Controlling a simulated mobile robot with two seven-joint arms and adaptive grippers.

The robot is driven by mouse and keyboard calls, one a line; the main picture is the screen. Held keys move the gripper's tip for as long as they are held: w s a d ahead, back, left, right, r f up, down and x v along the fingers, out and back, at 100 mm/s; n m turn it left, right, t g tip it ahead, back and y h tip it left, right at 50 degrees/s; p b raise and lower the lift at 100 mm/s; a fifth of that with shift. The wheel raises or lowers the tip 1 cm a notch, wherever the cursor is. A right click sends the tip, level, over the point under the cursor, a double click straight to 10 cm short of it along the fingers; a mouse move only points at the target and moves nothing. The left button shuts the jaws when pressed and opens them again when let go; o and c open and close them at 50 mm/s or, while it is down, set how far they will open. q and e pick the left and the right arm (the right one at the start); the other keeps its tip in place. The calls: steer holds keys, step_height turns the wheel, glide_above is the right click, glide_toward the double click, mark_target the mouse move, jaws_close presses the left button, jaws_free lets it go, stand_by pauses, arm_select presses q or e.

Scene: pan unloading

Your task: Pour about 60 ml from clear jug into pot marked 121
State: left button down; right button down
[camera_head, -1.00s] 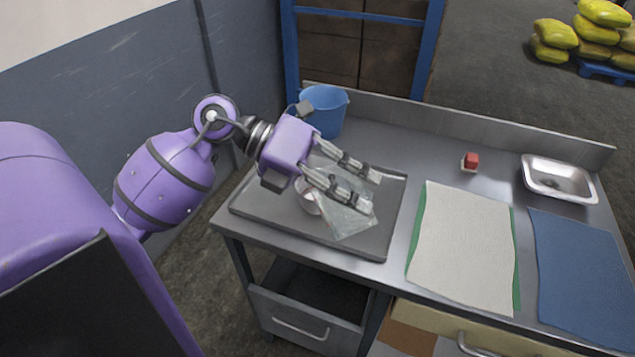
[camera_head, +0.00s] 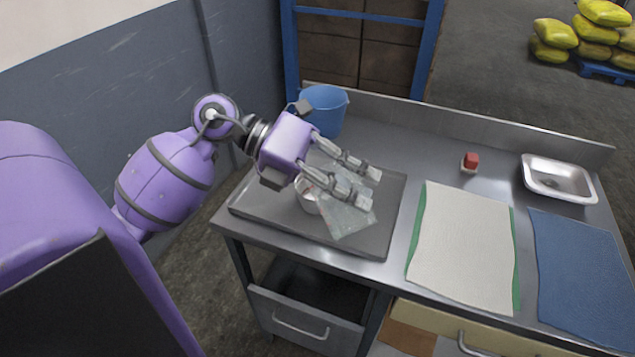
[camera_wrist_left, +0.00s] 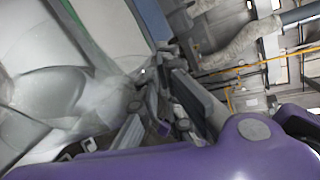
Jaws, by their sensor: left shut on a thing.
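The clear jug (camera_head: 347,218) is see-through and tilted, held low over the grey tray on the left of the table. My left gripper (camera_head: 362,186) is shut on the jug. In the left wrist view, a large clear surface that looks like the jug (camera_wrist_left: 45,95) fills the left side. A small pale metal pot (camera_head: 308,196) stands on the tray, partly hidden behind the gripper and beside the jug. I cannot read a mark on it, nor tell the liquid level or whether any liquid is flowing. My right gripper is not in view.
The grey tray (camera_head: 290,232) lies under the jug and pot. A blue bucket (camera_head: 328,112) stands behind it.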

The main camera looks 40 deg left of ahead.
mark_target(364, 224)
arm_select(q)
steer(key=shift+w+a+r+h, duration=0.15)
steer(key=shift+a+r+h, duration=0.1)
steer(key=shift+r+h, duration=0.1)
stand_by(1.2)
steer(key=d+f+y, duration=0.1)
steer(key=s+d+f+m+y, duration=0.1)
steer(key=f, duration=0.1)
steer(key=shift+s+y, duration=0.2)
steer(key=shift+y, duration=0.05)
steer(key=shift+s+d+r+m+t+y, duration=0.1)
steer(key=shift+d+r+m+t+y, duration=0.15)
steer(key=shift+r+m+t+y, duration=0.1)
steer(key=shift+s+d+f+y, duration=0.1)
steer(key=shift+d+f+y, duration=0.1)
steer(key=shift+f, duration=0.2)
steer(key=shift+d+f+y, duration=0.1)
steer(key=shift+f+y, duration=0.05)
steer(key=shift+f, duration=0.2)
steer(key=shift+m, duration=0.25)
stand_by(0.5)
